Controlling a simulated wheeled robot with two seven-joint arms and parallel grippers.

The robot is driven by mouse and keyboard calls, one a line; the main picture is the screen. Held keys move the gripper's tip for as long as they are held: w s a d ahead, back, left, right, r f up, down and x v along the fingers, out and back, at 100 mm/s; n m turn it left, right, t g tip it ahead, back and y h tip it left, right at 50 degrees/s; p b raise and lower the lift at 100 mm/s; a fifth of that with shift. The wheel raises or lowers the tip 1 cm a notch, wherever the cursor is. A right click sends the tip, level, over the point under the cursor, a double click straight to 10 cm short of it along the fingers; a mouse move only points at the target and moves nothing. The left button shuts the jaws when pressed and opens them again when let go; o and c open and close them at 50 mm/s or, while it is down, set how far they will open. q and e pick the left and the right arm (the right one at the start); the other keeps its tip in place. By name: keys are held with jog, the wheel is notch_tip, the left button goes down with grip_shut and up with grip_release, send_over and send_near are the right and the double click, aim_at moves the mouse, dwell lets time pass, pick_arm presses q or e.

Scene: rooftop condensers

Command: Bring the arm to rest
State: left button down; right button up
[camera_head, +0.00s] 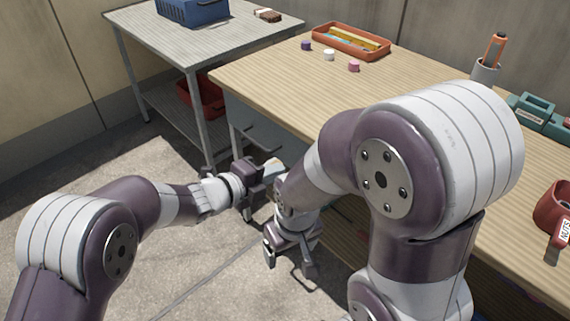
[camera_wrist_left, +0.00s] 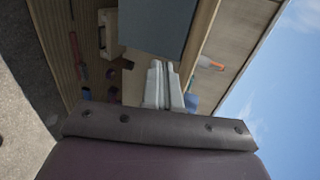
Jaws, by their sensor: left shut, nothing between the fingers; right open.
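My left gripper (camera_head: 262,178) is off the workbench's near-left corner, beside the drawer side, above the concrete floor. It is shut with nothing in it. My right gripper (camera_head: 291,262) is lower and just to its right. It points down over the floor in front of the bench, with its fingers apart and empty. My right arm covers part of the bench front.
The wooden workbench (camera_head: 270,75) carries an orange tray (camera_head: 350,42), small caps, a cup with a tool (camera_head: 485,72), a teal case (camera_head: 540,115) and a red container (camera_head: 555,210). A grey table (camera_head: 205,42) with a blue crate (camera_head: 192,10) stands behind. The floor at left is clear.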

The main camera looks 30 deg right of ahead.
pick_arm(q)
jog(key=s+a+f+n+t+y, duration=0.1)
jog(key=a+f+n+y, duration=0.35)
jog(key=a+n, duration=0.55)
jog(key=a+f+n+y, duration=0.3)
jog(key=a+n+y, duration=0.35)
jog(key=a, duration=0.55)
jog(key=s+a+r+n+g+y, duration=0.1)
jog(key=s+a+n+g+y, duration=0.3)
jog(key=s+a+n, duration=1)
jog(key=a+r+n+p, duration=0.1)
jog(key=a+r+p, duration=0.1)
jog(key=r+p, duration=1.4)
jog(key=a+r+h+p, duration=0.1)
jog(key=a+r+p, duration=0.1)
jog(key=r+p, duration=1.4)
jog(key=shift+s+r+n, duration=0.35)
jog(key=shift+s+r, duration=0.05)
jog(key=shift+r, duration=0.2)
jog(key=shift+a, duration=0.1)
